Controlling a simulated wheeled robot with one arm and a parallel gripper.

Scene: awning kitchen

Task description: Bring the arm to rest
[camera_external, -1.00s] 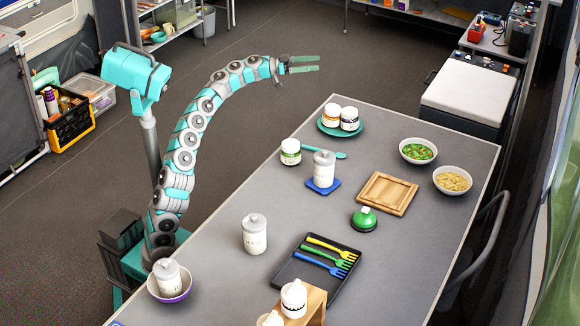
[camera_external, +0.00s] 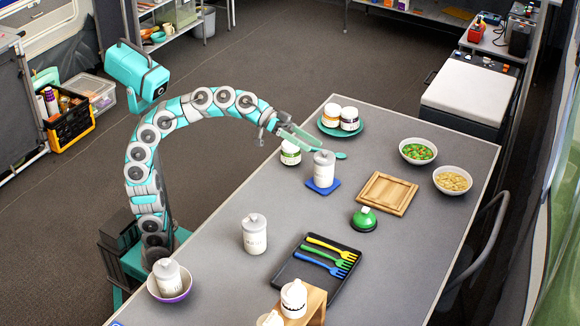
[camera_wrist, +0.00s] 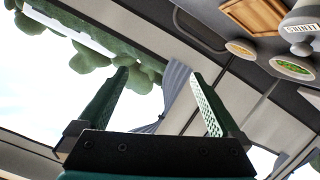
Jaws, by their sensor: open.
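Whether the fingers touch anything on the table cannot be told from the external view.
A wooden board (camera_external: 387,194), a green bell-like object (camera_external: 364,220), a fork tray (camera_external: 290,272) and two bowls stand farther right or nearer.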

